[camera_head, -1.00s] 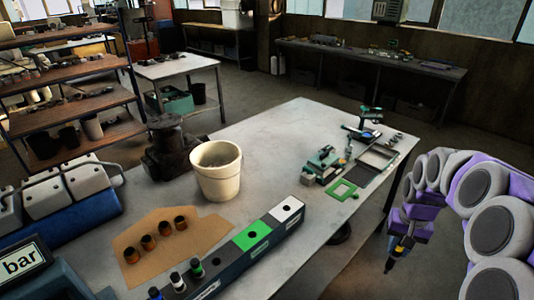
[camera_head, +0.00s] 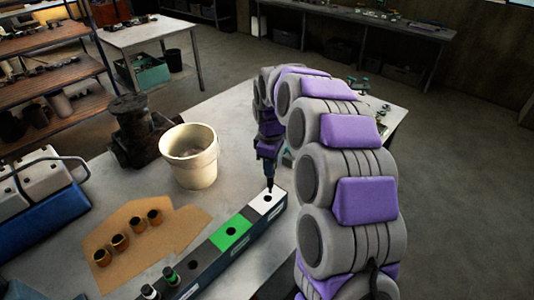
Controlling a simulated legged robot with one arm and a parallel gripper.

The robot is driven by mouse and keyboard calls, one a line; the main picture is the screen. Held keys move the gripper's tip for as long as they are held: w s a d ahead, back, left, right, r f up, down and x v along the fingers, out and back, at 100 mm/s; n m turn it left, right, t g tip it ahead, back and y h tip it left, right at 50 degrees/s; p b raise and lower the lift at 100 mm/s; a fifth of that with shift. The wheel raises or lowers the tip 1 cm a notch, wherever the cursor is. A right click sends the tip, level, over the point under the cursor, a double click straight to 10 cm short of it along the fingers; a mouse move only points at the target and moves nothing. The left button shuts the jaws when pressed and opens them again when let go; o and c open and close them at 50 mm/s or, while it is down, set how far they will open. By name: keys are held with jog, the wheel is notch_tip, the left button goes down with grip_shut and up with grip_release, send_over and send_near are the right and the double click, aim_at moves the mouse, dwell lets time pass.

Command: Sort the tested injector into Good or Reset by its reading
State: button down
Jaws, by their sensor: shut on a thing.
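My gripper (camera_head: 268,150) is shut on a dark, slim injector (camera_head: 269,176) that hangs upright, tip down. The tip is over or at the hole of the white section (camera_head: 276,199) at the far end of a long dark rack (camera_head: 208,268). I cannot tell whether the tip is inside the hole. The green section (camera_head: 231,231) with its empty hole is nearer to me, left of the gripper. Injectors with a green band (camera_head: 170,275) and a white band (camera_head: 150,291) stand in the rack's near holes. The rack's labels are too small to read, and no reading is in view.
A cream bucket (camera_head: 188,158) stands left of the gripper, with a dark machine part (camera_head: 130,128) behind it. Several copper-coloured sleeves (camera_head: 120,242) stand on brown paper (camera_head: 186,234). My arm hides the right part of the workbench (camera_head: 230,110).

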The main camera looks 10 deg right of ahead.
jog(key=n, duration=0.2)
jog(key=r+n, duration=0.1)
jog(key=shift+w+a+n+p, duration=0.3)
jog(key=shift+w+a, duration=0.1)
jog(key=n, duration=0.2)
jog(key=w+n, duration=0.1)
jog(key=n, duration=0.1)
jog(key=shift+d+f, duration=0.15)
jog(key=shift+d, duration=0.15)
notch_tip(320, 180, down, 5)
jog(key=shift+a+r+b, duration=0.1)
jog(key=shift+a+b, duration=0.05)
jog(key=shift+b, duration=0.7)
jog(key=shift+a, duration=0.15)
